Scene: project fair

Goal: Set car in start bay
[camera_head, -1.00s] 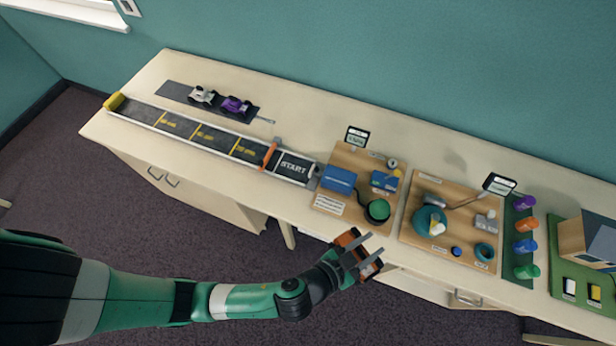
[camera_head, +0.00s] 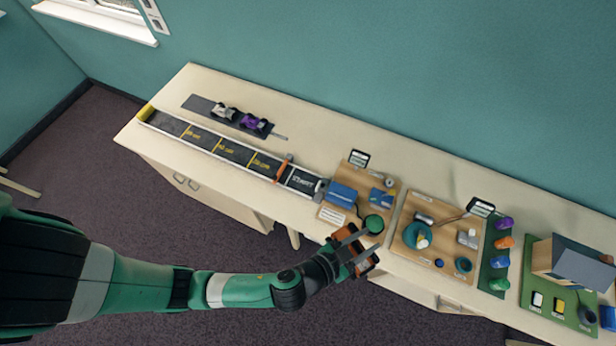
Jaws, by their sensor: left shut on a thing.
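My left gripper (camera_head: 366,245) is shut on an orange car (camera_head: 352,241), with its two grey fingers on either side of it. The car is partly hidden by the fingers. The gripper is at the front edge of the table, just below the green round piece in the picture. The start bay (camera_head: 303,182), a dark section marked START, is at the right end of the long track, up and left of the gripper. An orange gate (camera_head: 283,168) stands across the track at the bay's left side. The start bay looks empty. My right gripper is not in view.
White and purple cars (camera_head: 254,122) stand on a dark strip behind the track (camera_head: 200,141). Another board (camera_head: 410,262) and a model house (camera_head: 570,262) are farther right.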

